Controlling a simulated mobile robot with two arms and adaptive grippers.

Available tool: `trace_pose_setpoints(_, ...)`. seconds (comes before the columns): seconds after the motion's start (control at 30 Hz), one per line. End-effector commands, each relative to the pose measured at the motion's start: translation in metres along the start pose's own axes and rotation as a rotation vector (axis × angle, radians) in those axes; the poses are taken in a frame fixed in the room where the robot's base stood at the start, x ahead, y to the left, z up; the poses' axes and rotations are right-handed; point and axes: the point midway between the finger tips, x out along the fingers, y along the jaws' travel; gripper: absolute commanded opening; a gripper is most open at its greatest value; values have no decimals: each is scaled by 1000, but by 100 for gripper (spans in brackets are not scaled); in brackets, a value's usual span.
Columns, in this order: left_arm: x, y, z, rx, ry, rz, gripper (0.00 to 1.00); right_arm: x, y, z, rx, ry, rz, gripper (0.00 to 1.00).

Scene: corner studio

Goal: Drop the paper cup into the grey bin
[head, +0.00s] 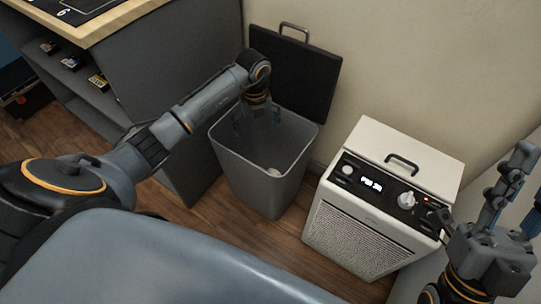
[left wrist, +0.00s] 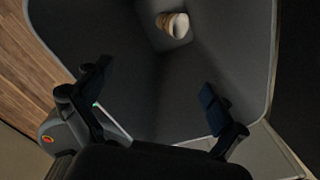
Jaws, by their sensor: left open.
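The grey bin (head: 240,165) stands open on the floor, and its walls fill much of the left wrist view (left wrist: 120,40). The paper cup (left wrist: 175,24), whitish with a brown band, lies at the bottom of the bin. My left gripper (head: 257,122) points down into the bin's mouth near the back rim. Its fingers are spread and empty (left wrist: 152,88), well above and apart from the cup. My right gripper (head: 515,185) is at the right edge, partly cut off, away from the bin.
A dark lid (head: 295,75) with a handle stands upright behind the bin, against the wall. A white appliance (head: 370,215) with knobs and a display stands right of the bin. A grey cabinet (head: 165,80) with a wooden top is at left. Wooden floor shows between them.

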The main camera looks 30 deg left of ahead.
Motion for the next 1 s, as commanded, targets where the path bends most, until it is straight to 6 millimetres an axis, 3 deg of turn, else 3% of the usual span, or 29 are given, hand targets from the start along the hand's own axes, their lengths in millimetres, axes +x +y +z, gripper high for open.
trace_pose_setpoints(0.17, -5, 0, 1, 0, -1, -1, 95, 0, 0, 0, 0, -1, 1, 33)
trace_pose_setpoints(0.27, -17, -1, 1, 0, -4, -3, 95, 0, 0, 0, 0, -1, 1, 33)
trace_pose_setpoints(0.7, -103, -1, 1, 0, -3, -3, 95, 0, 0, 0, 0, -1, 0, 33)
trace_pose_setpoints(1.0, -120, 0, 0, 0, 0, 1, 95, 0, 0, 0, 0, -1, 0, 33)
